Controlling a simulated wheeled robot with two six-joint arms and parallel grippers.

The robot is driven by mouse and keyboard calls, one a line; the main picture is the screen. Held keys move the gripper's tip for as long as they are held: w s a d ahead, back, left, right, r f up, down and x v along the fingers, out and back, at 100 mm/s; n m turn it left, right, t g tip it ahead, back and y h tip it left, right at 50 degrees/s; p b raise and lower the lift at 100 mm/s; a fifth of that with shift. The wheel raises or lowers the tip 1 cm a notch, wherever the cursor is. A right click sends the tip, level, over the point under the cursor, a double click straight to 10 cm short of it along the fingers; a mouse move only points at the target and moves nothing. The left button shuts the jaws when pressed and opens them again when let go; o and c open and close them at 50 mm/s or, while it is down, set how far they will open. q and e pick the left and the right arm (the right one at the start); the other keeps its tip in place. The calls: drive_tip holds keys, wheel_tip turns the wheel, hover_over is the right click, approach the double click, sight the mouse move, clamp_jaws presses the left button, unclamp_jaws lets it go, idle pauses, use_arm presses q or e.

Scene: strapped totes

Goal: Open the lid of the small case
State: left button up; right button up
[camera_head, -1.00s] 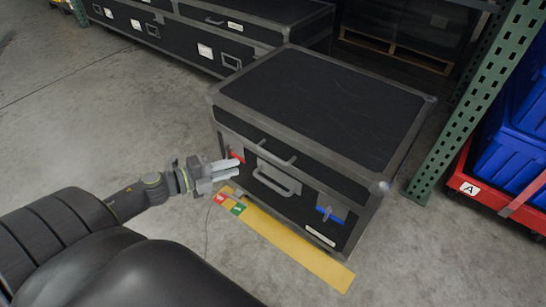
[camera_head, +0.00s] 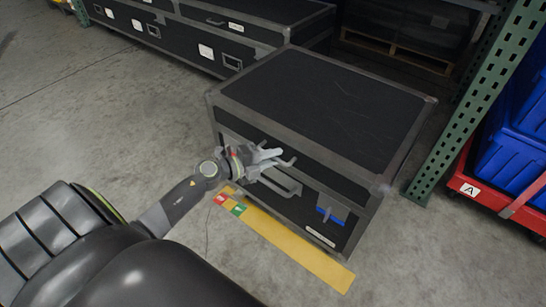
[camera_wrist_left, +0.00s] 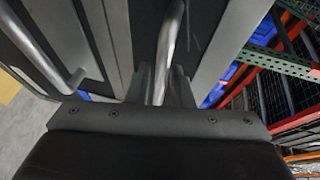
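The small case (camera_head: 318,107) is black with grey metal edges, and its lid lies closed. A lid handle (camera_head: 288,163) and a lower body handle (camera_head: 285,188) are on its front. A blue-marked latch (camera_head: 331,214) is at the front right; a red-marked latch at the front left is mostly hidden by my gripper. My left gripper (camera_head: 268,158) is at the lid handle. In the left wrist view, the lid handle's bar (camera_wrist_left: 170,40) runs between its fingers (camera_wrist_left: 165,88), which look open with narrow gaps. The lower handle shows at left (camera_wrist_left: 62,72). My right gripper is out of view.
Larger black cases (camera_head: 185,35) stand behind at the left. A green rack post (camera_head: 470,100) and a red cart (camera_head: 500,197) with blue totes (camera_head: 515,150) are at the right. A yellow floor strip (camera_head: 300,257) lies before the case. Floor at left is clear.

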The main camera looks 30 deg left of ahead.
use_arm(q)
drive_tip(key=shift+w+d, duration=0.1)
drive_tip(key=shift+w, duration=0.05)
drive_tip(key=shift+c, duration=0.2)
clamp_jaws()
drive_tip(key=shift+r, duration=0.1)
